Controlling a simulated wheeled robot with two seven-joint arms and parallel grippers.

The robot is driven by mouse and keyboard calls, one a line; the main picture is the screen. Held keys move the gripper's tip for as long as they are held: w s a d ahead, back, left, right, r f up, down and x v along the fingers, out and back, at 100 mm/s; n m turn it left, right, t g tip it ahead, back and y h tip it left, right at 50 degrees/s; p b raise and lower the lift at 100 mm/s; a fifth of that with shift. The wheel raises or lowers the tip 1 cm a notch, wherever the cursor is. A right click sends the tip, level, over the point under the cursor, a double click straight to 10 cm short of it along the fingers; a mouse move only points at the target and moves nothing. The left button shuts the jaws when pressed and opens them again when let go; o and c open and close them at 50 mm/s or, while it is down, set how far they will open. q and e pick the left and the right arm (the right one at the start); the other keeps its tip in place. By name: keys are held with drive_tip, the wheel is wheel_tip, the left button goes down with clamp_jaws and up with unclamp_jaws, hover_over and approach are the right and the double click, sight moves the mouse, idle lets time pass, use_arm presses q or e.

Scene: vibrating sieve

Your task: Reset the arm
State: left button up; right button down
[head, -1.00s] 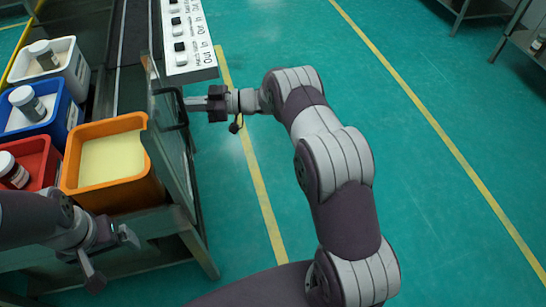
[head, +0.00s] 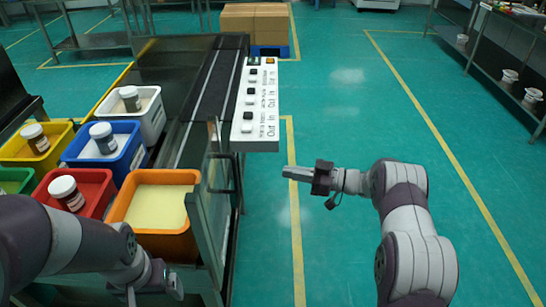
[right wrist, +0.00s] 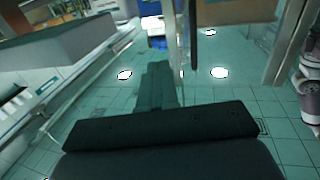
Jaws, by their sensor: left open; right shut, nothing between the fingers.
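My right gripper (head: 290,172) is shut and empty. It hangs over the open green floor, to the right of the sieve machine's control panel (head: 258,105) and clear of it. In the right wrist view its closed fingers (right wrist: 158,85) point out over floor tiles with nothing between them. My left gripper (head: 155,287) is open at the lower left, in front of the orange bin (head: 155,238) of pale yellow material. Its fingers are partly cut off by the frame's bottom edge.
Blue (head: 135,150), white (head: 152,125), red (head: 95,205), yellow (head: 58,150) and green bins hold jars, where visible. A glass door with a dark handle (head: 222,172) stands beside the orange bin. Cardboard boxes (head: 255,22) stand behind. Floor to the right is clear up to metal shelves (head: 500,60).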

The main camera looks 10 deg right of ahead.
drive_tip(key=w+d+f+m+t+h, duration=0.4)
drive_tip(key=d+f+m+h, duration=0.3)
drive_tip(key=d+f+h, duration=0.3)
drive_tip(key=s+d+m+g+h, duration=0.2)
drive_tip(key=s+m+g+h, duration=0.1)
drive_tip(key=s+h, duration=0.25)
drive_tip(key=s+a+r+m+g, duration=0.1)
drive_tip(key=s+a+r+g, duration=0.15)
drive_tip(key=s, duration=0.65)
drive_tip(key=s+a+r+m+g+h, duration=0.1)
drive_tip(key=s+a+r+m+g, duration=0.15)
drive_tip(key=s, duration=0.65)
drive_tip(key=s+a+r+g, duration=0.2)
drive_tip(key=s+r+g, duration=0.1)
drive_tip(key=s, duration=0.7)
wheel_tip(320, 180, up, 23)
drive_tip(key=a+t+p, duration=0.1)
drive_tip(key=a+p, duration=0.1)
drive_tip(key=p, duration=1.7)
drive_tip(key=shift+s+f+t, duration=0.15)
drive_tip(key=shift+s+t, duration=0.1)
drive_tip(key=shift+t, duration=0.05)
